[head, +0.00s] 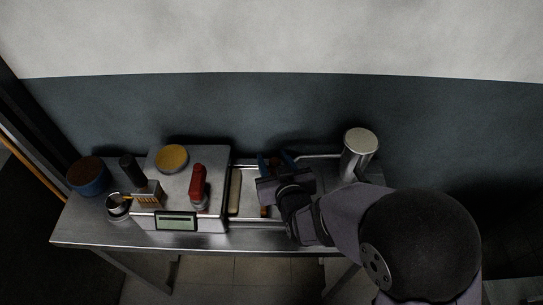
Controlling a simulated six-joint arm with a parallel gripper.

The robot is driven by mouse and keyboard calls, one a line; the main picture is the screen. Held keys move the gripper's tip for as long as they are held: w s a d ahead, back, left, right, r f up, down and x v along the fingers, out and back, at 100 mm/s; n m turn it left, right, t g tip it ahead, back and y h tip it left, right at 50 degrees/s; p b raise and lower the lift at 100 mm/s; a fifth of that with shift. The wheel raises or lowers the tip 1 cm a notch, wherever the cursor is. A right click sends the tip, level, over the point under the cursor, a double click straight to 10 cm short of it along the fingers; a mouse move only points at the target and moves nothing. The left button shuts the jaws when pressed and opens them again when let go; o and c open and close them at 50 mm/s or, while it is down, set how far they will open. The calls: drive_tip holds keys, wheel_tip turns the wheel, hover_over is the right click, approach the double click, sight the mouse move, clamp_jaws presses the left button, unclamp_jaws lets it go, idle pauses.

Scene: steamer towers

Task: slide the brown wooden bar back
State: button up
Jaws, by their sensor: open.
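My gripper (275,161) is over the middle of the metal table, with its two blue-tipped fingers apart. A narrow orange-brown piece (264,211) shows just in front of the gripper and looks like the near end of a wooden bar. The gripper body hides most of it, so I cannot tell whether the fingers touch it. A paler tan-brown bar (235,190) lies front to back just left of the gripper, beside the grey box.
A grey box with a display (176,223) carries a yellow disc (171,157), a red-handled object (198,187) and a slotted wooden block (150,195). A blue pot (88,176) and a metal cup (118,206) stand left. A tall metal cylinder (358,152) stands right.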

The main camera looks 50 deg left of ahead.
drive_tip(key=shift+b+v, duration=0.35)
drive_tip(key=shift+v, duration=2)
drive_tip(key=p+v, duration=0.3)
drive_tip(key=p, duration=0.1)
drive_tip(key=shift+a+r, duration=0.1)
drive_tip(key=shift+s+d+p, duration=0.2)
drive_tip(key=shift+d+p, duration=0.25)
drive_tip(key=shift+p+x, duration=0.85)
drive_tip(key=shift+x, duration=2.85)
